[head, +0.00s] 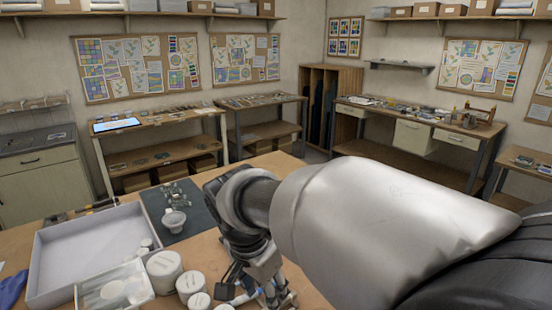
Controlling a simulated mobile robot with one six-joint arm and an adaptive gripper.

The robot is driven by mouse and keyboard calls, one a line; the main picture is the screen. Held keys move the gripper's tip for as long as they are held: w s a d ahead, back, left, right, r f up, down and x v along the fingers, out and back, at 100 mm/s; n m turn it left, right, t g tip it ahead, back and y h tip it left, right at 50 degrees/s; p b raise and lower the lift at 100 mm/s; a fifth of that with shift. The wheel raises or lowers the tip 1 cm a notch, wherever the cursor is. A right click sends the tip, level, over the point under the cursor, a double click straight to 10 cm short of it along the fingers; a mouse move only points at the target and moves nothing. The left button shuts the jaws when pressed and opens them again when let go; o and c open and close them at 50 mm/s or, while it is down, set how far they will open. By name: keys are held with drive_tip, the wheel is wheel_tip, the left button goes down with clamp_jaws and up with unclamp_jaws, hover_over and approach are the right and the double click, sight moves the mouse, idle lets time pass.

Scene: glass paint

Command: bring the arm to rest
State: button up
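My arm reaches in from the right in the head view and crosses the middle of the picture, with a pale sleeve-like cover over its thick part. Its wrist bends down at the centre. My gripper (268,296) hangs low over the front of the wooden table (310,293), close to the bottom edge of the picture. Its fingertips are small, dark and partly cut off, so I cannot tell whether they are open or holding anything.
Left of my gripper are white round lidded jars (164,271), a clear box (82,293) and a large white tray (42,262). A dark mat (205,222) behind holds a white cup (174,221) and small metal pieces. Workbenches (165,118) line the walls. Bare tabletop shows right of my gripper.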

drive_tip(key=s+d+r+n+t+y, duration=0.1)
drive_tip(key=s+d+n, duration=0.7)
drive_tip(key=s+d, duration=0.8)
drive_tip(key=shift+s+d+r+t+y, duration=0.25)
drive_tip(key=shift+s+r+t, duration=0.25)
drive_tip(key=shift+s+t, duration=0.45)
